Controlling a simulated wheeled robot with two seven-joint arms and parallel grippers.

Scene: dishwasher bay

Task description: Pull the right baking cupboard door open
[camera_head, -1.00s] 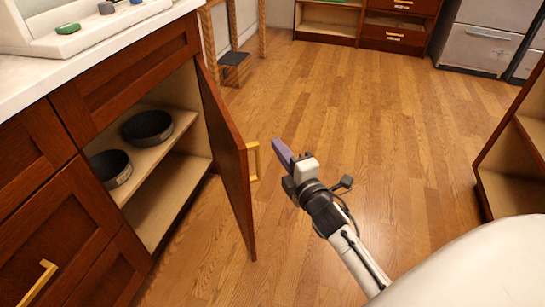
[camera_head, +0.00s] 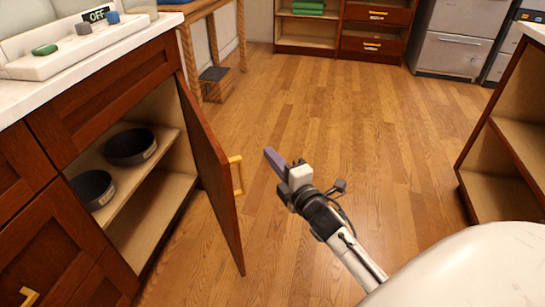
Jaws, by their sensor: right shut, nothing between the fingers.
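The right baking cupboard door (camera_head: 208,170) is dark red-brown wood and stands swung well open, its free edge out over the floor. Its brass handle (camera_head: 237,175) is on the outer face, near the free edge. My right gripper (camera_head: 274,161) is shut and empty, a short way right of the handle and apart from it. Inside the open cupboard, two dark round pans (camera_head: 131,147) (camera_head: 93,189) sit on the shelf (camera_head: 145,173). My left gripper is not in view.
A white counter (camera_head: 75,74) above the cupboard holds a tray with small coloured items. A wooden-legged table (camera_head: 187,60) stands beyond the door. An open shelf unit (camera_head: 490,165) is at right. The wooden floor between is clear.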

